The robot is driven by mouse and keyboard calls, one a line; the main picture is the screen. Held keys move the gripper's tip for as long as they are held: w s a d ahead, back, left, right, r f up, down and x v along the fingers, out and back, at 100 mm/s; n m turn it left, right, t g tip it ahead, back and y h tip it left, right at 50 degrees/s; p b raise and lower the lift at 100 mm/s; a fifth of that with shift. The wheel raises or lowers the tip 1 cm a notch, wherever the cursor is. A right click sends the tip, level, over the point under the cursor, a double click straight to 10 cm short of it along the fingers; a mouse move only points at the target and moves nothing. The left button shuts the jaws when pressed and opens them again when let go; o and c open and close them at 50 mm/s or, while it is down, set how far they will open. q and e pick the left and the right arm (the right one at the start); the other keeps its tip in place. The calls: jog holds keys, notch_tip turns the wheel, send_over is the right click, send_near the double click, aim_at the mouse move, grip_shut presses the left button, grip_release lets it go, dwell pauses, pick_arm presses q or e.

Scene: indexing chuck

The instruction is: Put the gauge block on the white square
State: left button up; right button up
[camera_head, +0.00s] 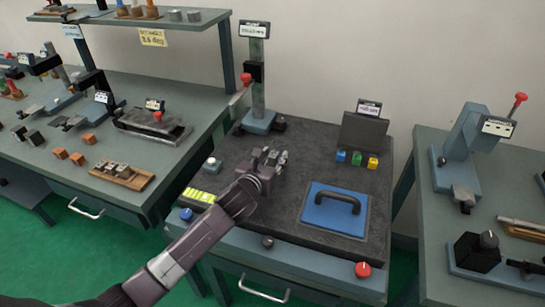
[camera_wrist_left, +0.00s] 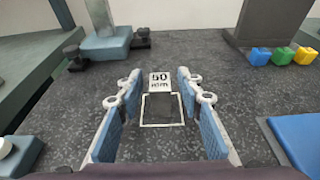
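In the left wrist view a white square outline (camera_wrist_left: 142,112) lies on the dark speckled plate (camera_wrist_left: 75,110), between my fingers. No other gauge block is clearly recognisable. My left gripper (camera_wrist_left: 160,108) is open, its blue-padded fingers apart with nothing gripped. In the head view the left gripper (camera_head: 276,156) is over the plate's middle and hides the square. My right gripper is not in view.
A gauge stand (camera_head: 259,118) rises at the plate's back left. Blue (camera_head: 340,156), green (camera_head: 356,159) and yellow (camera_head: 372,163) cubes sit at the back right. A blue panel with a black handle (camera_head: 335,202) lies to the right. Benches stand on both sides.

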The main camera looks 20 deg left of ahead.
pick_arm(q)
jog(key=shift+r, duration=0.25)
jog(key=shift+s, duration=0.3)
jog(key=v, duration=1)
jog(key=shift+s, duration=0.15)
jog(key=shift+s+r, duration=0.25)
jog(key=shift+s, duration=0.25)
